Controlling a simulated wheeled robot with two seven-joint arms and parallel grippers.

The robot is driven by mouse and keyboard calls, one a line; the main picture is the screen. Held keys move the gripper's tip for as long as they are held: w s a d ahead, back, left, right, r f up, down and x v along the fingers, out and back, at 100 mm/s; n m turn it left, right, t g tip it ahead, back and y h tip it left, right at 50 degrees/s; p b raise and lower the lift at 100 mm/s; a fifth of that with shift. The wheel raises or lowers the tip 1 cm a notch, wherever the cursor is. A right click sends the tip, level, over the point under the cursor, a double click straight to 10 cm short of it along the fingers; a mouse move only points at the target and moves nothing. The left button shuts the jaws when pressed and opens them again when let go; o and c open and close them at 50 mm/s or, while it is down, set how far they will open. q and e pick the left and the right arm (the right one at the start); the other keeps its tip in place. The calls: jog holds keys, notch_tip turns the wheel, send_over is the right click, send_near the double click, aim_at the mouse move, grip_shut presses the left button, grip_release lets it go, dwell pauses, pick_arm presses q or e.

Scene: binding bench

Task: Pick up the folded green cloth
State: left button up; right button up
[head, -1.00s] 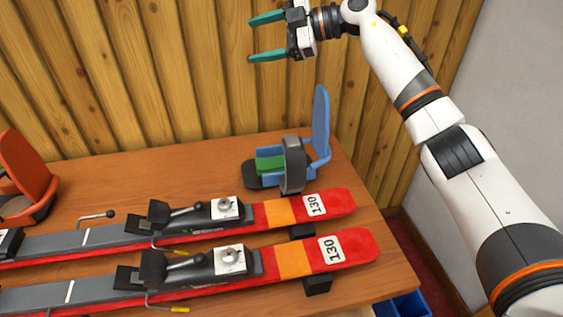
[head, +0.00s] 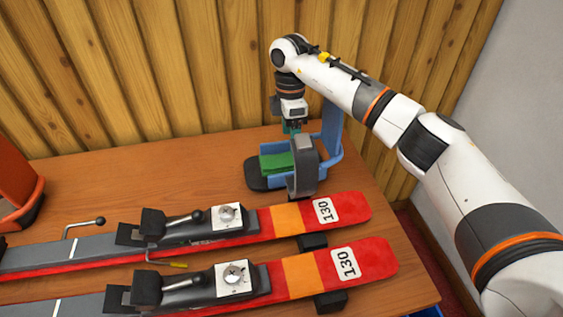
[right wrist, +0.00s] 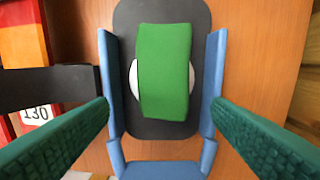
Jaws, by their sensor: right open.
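The folded green cloth (head: 277,162) lies at the back right of the bench, on the dark base of a blue-sided holder (head: 331,130). In the right wrist view the cloth (right wrist: 165,72) lies on a dark pad (right wrist: 196,18) between two blue side walls. A white round edge shows on both sides of it. My right gripper (head: 291,127) points down above the holder, partly hidden behind a grey upright part. In the right wrist view its green fingers (right wrist: 160,140) are open and empty, spread wider than the cloth and apart from it. My left gripper is not in view.
Two red and grey skis (head: 345,207) marked 130 lie on supports along the front of the bench. A grey upright part (head: 305,168) stands between them and the cloth. An orange-red object (head: 20,185) stands at left. Bare bench (head: 140,175) lies between.

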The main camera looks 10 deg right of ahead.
aim_at(290, 158)
notch_tip(290, 158, down, 6)
jog(key=shift+s+a+f+b, duration=0.1)
jog(key=shift+f+b, duration=0.15)
jog(key=shift+b, duration=0.05)
jog(key=shift+f, duration=0.3)
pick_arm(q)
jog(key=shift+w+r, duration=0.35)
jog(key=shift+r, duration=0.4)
pick_arm(e)
jog(key=c, duration=0.7)
